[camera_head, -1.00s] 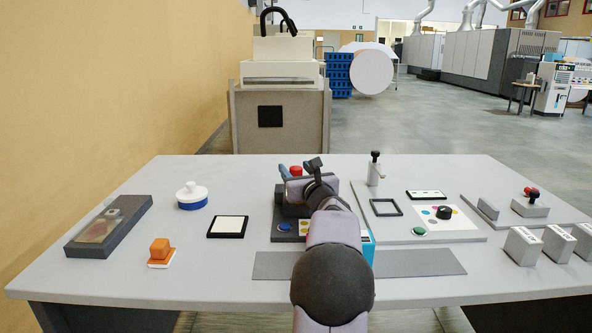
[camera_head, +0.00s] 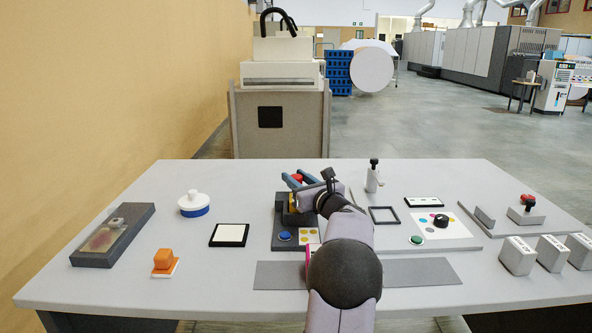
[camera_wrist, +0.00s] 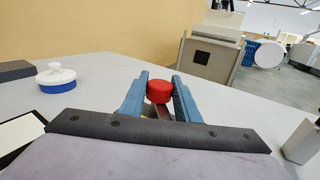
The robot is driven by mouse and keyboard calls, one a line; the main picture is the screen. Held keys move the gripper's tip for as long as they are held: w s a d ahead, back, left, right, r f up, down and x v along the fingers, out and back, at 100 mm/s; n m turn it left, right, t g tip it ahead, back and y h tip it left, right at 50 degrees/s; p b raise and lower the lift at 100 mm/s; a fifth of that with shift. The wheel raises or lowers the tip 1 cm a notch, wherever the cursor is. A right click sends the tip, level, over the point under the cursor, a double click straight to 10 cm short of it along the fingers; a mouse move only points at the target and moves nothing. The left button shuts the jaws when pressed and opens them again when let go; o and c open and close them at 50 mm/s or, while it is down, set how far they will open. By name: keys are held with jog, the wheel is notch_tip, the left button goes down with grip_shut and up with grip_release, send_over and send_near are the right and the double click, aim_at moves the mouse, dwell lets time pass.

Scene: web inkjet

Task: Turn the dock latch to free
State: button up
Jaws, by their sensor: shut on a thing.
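My wrist hides part of the dock, and the latch's markings are not readable.
Left of the dock are a framed white pad (camera_head: 229,235), a white-and-blue round pot (camera_head: 194,204) and an orange block (camera_head: 164,262). The table's front is mostly clear.

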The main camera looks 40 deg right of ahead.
jog(key=y+p, duration=0.1)
jog(key=n+y+p, duration=0.2)
jog(key=p, duration=0.1)
jog(key=shift+d+r+t, duration=0.1)
jog(key=shift+r+t, duration=0.15)
jog(key=shift+t, duration=0.15)
jog(key=n+y+p, duration=0.2)
jog(key=y+p, duration=0.2)
jog(key=shift+f, duration=0.15)
jog(key=shift+f+n+y+p, duration=0.15)
jog(key=shift+n+y+p, duration=0.55)
jog(key=shift+p, duration=0.2)
jog(key=o, duration=1)
jog(key=shift+o, duration=0.2)
jog(key=s+d, duration=0.1)
jog(key=s, duration=0.6)
jog(key=shift+b, duration=0.3)
